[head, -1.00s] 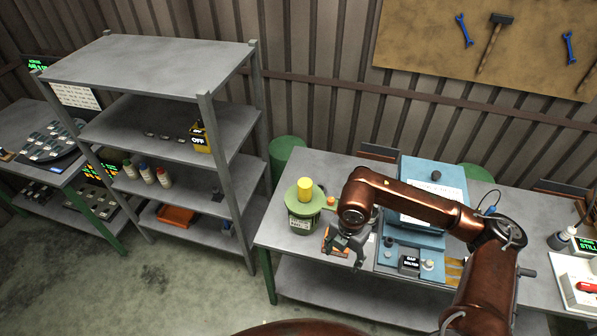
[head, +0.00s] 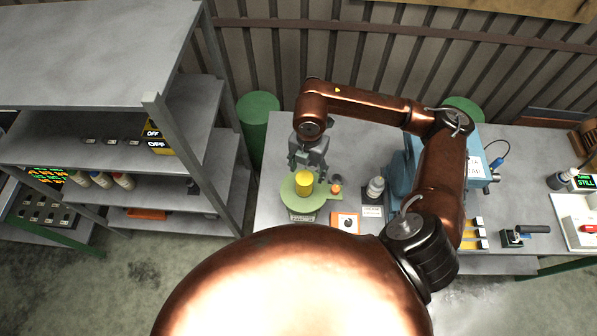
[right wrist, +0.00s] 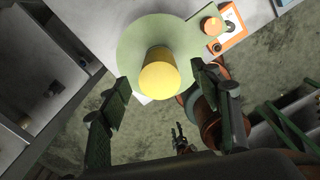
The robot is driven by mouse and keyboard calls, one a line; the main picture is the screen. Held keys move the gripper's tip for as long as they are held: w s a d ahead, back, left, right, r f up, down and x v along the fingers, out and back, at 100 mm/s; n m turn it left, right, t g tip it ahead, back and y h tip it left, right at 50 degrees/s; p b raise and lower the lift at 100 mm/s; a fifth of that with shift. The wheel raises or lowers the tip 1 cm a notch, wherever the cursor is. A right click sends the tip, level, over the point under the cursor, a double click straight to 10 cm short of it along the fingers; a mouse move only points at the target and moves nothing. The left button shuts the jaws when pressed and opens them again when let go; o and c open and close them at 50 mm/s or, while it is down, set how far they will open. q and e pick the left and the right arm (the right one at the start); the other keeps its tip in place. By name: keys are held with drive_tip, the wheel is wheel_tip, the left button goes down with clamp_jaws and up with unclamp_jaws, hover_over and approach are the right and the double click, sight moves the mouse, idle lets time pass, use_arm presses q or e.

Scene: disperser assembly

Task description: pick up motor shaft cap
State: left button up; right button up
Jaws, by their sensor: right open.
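A yellow cylindrical cap (head: 304,182), which looks like the motor shaft cap, stands on a round green disc (head: 287,187) on top of a pot with a label. In the right wrist view the yellow cap (right wrist: 160,74) is centred between the spread fingers of my right gripper (right wrist: 160,80). My right gripper (head: 307,166) is open and empty, just behind and above the cap; I cannot tell if it touches. My left gripper (right wrist: 181,138) shows small and dark below the table; its jaws are unclear.
A small orange knob (head: 336,187) sits on an arm of the green disc. An orange-framed card (head: 346,223) and a grey-capped bottle (head: 375,188) are to the right. A metal shelf (head: 155,105) stands at the left. A green drum (head: 258,120) is behind the table.

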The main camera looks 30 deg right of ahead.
sight(305, 176)
wheel_tip(305, 176, down, 2)
drive_tip(key=shift+s+f+p, duration=0.15)
drive_tip(key=shift+f+p, duration=0.1)
drive_tip(key=shift+p, duration=0.25)
drive_tip(key=f, duration=0.1)
drive_tip(key=f+p, duration=0.1)
drive_tip(key=f, duration=0.1)
drive_tip(key=shift+w+a+f+p, duration=0.2)
drive_tip(key=shift+a+f+p, duration=0.1)
drive_tip(key=shift+a, duration=0.05)
drive_tip(key=shift+f, duration=0.55)
drive_tip(key=shift+c, duration=0.5)
drive_tip(key=c, duration=1.1)
